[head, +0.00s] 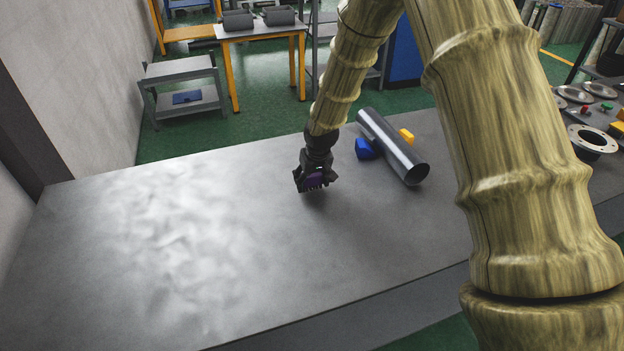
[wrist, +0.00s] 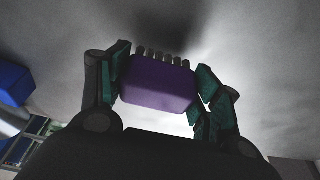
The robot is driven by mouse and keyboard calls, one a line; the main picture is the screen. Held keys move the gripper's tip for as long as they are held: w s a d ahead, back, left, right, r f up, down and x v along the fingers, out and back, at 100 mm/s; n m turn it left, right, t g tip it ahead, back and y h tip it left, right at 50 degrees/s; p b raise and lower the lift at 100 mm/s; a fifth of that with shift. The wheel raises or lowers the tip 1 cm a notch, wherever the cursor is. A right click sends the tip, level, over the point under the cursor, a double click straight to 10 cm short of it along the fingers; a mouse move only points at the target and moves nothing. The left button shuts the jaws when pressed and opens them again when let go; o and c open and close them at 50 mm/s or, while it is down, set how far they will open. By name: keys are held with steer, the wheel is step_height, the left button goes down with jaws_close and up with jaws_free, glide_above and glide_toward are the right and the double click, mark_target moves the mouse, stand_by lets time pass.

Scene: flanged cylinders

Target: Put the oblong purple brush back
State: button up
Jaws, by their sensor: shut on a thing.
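The oblong purple brush (wrist: 158,84) is between the fingers of my gripper (wrist: 160,90) in the wrist view, with a row of dark bristles along its upper side there. Whether the bristles touch the table I cannot tell.
A grey metal tube (head: 393,147) lies on the table right of my gripper, with a blue block (head: 364,149) and a yellow block (head: 406,135) beside it. A flanged ring (head: 592,139) sits at the far right. The table's left part is clear.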

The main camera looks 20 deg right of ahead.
steer(key=shift+f, duration=0.45)
steer(key=shift+f, duration=0.15)
steer(key=o, duration=1.1)
steer(key=shift+o, duration=0.2)
steer(key=shift+r, duration=0.25)
steer(key=shift+r, duration=0.3)
steer(key=b+v, duration=0.2)
steer(key=v, duration=0.9)
steer(key=shift+s, duration=0.15)
